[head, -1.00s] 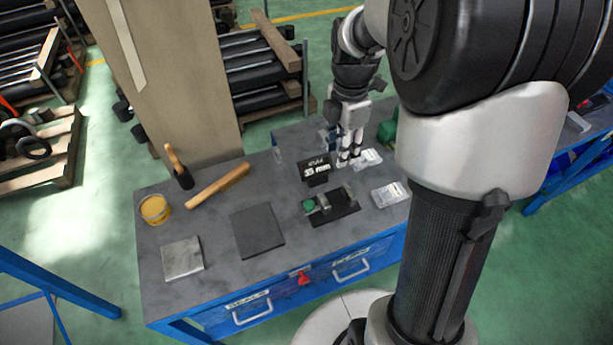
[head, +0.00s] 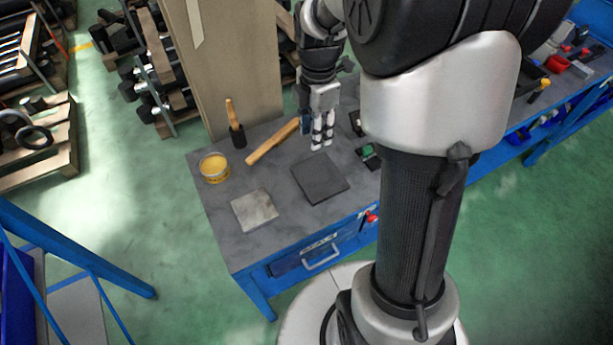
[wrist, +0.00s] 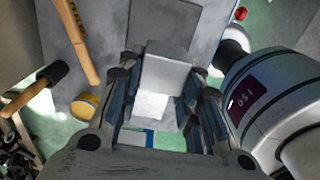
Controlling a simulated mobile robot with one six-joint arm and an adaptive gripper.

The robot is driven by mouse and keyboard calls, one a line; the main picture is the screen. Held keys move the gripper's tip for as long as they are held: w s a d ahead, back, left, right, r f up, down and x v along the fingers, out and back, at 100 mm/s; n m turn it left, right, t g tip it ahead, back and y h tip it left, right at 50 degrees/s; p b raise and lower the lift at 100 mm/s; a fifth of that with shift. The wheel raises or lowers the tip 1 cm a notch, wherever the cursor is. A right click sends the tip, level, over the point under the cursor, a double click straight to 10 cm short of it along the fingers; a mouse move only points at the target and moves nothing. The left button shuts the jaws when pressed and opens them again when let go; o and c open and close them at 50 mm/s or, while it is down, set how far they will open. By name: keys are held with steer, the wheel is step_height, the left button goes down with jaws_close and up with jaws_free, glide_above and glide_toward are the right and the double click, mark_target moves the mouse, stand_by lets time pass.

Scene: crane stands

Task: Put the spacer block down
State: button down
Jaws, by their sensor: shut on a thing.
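My gripper (head: 322,142) hangs over the bench, fingers down, behind the dark square pad (head: 320,180) as the head view sees it. In the wrist view my gripper (wrist: 165,95) is shut on the spacer block (wrist: 165,68), a light grey block between its fingers. The head view does not show the block clearly. A dark grey flat area, likely the pad, lies beyond the block in the wrist view. I cannot tell the gap between block and bench.
On the bench (head: 225,250) are a light metal plate (head: 254,209), a yellow tin (head: 214,168), a hammer (head: 235,125) and a wooden handle (head: 272,142). A cardboard-coloured post (head: 235,70) stands behind. My arm hides the bench's right part.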

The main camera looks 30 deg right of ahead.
mark_target(315, 178)
step_height(315, 178, down, 16)
steer(key=b, duration=0.4)
steer(key=shift+b, duration=0.35)
steer(key=shift+f, duration=0.1)
steer(key=c, duration=1.1)
jaws_free()
